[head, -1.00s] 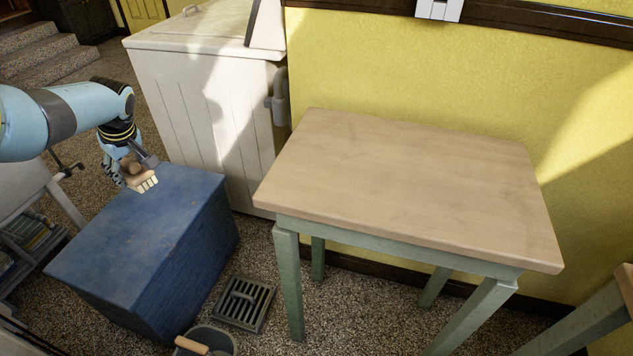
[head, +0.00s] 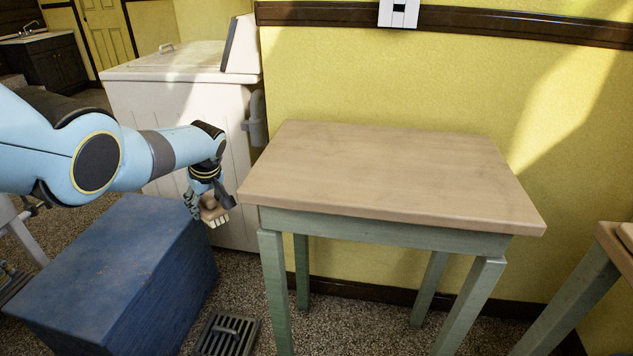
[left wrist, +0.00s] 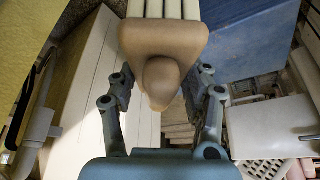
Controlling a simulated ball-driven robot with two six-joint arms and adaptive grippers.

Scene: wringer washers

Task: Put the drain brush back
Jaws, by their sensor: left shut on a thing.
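My left gripper (head: 207,203) is shut on the drain brush (head: 214,213), a small tan wooden piece with pale bristle tufts pointing down. It is held in the air just right of the blue box, in front of the white cabinet. In the left wrist view the brush (left wrist: 163,40) sits between the two fingers (left wrist: 160,95), its rounded knob towards the palm and its pale tufts away from it. My right gripper does not show. A floor drain grate (head: 226,334) lies on the floor below the brush, partly cut off by the lower edge.
A blue box (head: 112,262) stands at the left under my left arm. A bare wooden-topped table (head: 390,170) with green legs stands at the centre. A white cabinet (head: 160,100) stands behind. Another table (head: 612,250) is at the right edge. Speckled floor shows between the box and table.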

